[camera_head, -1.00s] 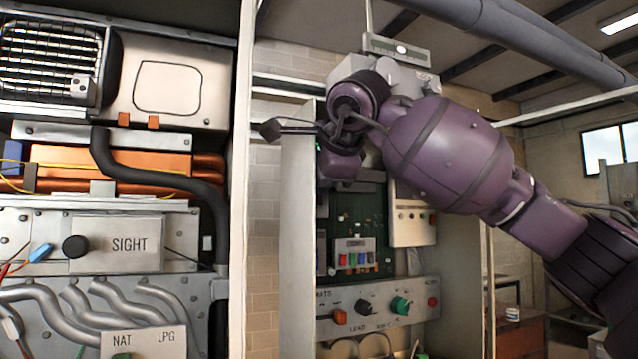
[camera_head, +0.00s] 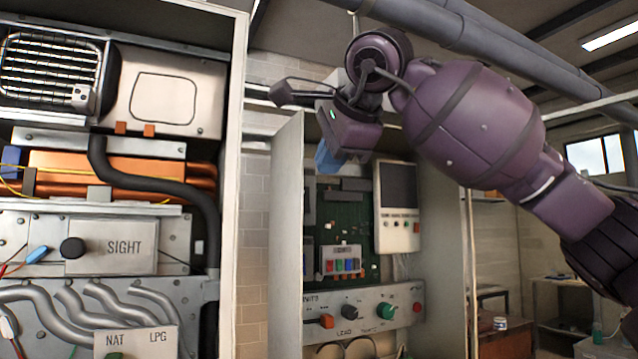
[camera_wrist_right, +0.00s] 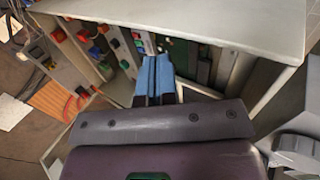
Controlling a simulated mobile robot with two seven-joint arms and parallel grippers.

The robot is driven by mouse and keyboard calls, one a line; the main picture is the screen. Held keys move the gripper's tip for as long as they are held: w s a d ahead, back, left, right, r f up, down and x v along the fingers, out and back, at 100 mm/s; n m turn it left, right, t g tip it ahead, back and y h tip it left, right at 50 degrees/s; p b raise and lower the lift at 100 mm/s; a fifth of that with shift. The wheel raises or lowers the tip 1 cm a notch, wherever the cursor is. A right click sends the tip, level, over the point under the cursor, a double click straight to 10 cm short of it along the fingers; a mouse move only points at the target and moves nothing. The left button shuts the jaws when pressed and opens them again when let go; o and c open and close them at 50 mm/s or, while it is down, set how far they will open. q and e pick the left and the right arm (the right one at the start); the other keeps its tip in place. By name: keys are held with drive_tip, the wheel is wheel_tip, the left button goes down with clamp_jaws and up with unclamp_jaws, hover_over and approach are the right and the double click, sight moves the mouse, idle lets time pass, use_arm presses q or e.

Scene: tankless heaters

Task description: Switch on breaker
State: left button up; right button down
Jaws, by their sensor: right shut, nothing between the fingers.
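My right gripper (camera_head: 328,157) has blue fingers pressed together, with nothing between them. It hangs, pointing downward, near the top of the open heater cabinet (camera_head: 289,230), in front of the green circuit board (camera_head: 350,213). In the right wrist view the shut blue fingers (camera_wrist_right: 154,78) point into the cabinet, among small red and green parts. I cannot tell for sure which part is the breaker. The lower control panel (camera_head: 385,302) carries an orange lever (camera_head: 326,321), a black knob (camera_head: 349,312) and a green knob (camera_head: 387,311). My left gripper is out of view.
A small box with coloured blocks (camera_head: 343,263) sits on the board. A white display unit (camera_head: 397,207) is to its right. Another open heater (camera_head: 110,250) fills the left. The cabinet's pale edge runs across the right wrist view (camera_wrist_right: 190,22).

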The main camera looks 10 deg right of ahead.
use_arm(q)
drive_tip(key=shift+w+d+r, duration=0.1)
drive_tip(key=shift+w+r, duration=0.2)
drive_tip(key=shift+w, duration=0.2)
use_arm(e)
drive_tip(key=v, duration=0.4)
drive_tip(key=shift+s, duration=0.15)
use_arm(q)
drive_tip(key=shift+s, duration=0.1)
